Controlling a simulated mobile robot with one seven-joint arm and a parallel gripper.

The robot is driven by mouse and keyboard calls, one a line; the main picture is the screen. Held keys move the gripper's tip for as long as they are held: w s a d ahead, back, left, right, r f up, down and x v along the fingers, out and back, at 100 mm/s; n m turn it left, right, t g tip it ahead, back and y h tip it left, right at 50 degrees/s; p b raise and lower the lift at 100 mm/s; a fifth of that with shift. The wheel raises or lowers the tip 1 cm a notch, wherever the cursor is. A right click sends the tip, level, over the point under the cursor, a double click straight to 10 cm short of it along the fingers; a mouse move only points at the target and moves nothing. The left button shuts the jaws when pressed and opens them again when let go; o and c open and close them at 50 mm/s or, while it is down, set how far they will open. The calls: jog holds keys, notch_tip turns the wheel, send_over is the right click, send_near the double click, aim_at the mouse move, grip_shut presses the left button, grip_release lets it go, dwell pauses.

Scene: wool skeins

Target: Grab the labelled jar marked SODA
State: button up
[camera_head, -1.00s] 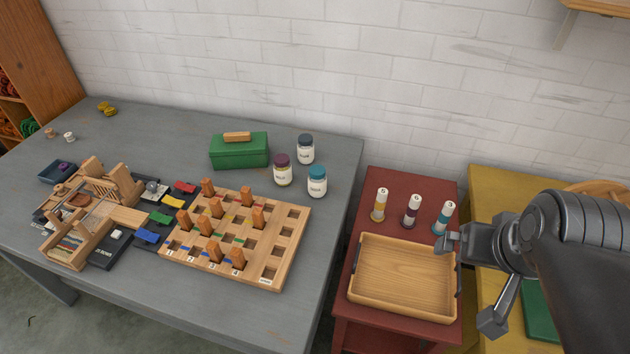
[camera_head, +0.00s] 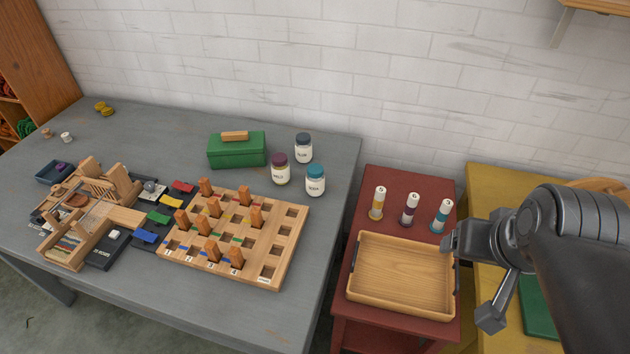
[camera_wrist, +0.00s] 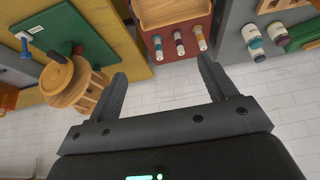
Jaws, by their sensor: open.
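The SODA jar (camera_head: 315,181) is white with a teal lid and a label that appears to read SODA. It stands upright on the grey table, right of two other jars, and also shows at the upper right of the wrist view (camera_wrist: 250,34). My gripper (camera_head: 449,241) is above the red stand's right side, well to the right of the jar and apart from it. In the wrist view my gripper (camera_wrist: 162,72) has its two fingers spread with nothing between them.
A purple-lidded jar (camera_head: 280,169) and a dark-lidded jar (camera_head: 303,148) stand close beside the SODA jar. A green box (camera_head: 237,151) and a wooden peg board (camera_head: 280,262) are nearby. Three numbered bottles (camera_head: 410,209) and a wooden tray (camera_head: 352,282) occupy the red stand.

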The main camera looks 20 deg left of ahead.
jog(key=w+a+r+n+g, duration=0.1)
jog(key=w+a+n, duration=0.15)
jog(key=w, duration=0.35)
jog(key=w+a+r+n, duration=0.1)
jog(key=w+a+r, duration=0.1)
jog(key=w+a, duration=0.35)
jog(key=n+g+y, duration=0.1)
jog(key=n+g, duration=0.2)
jog(key=n, duration=0.3)
send_over(314, 170)
jog(key=d, duration=0.1)
jog(key=f, duration=1.9)
jog(key=shift+s+f, duration=0.1)
jog(key=shift+s, duration=0.3)
jog(key=shift+a+f+g, duration=0.1)
jog(key=shift+f+g, duration=0.2)
jog(key=f, duration=0.5)
jog(key=shift+w+a+f, duration=0.1)
jog(key=shift+w+a, duration=0.2)
jog(key=f, duration=0.2)
jog(key=w+f, duration=0.1)
jog(key=f, duration=0.2)
jog(key=shift+a+f, duration=0.1)
jog(key=shift+c, duration=0.6)
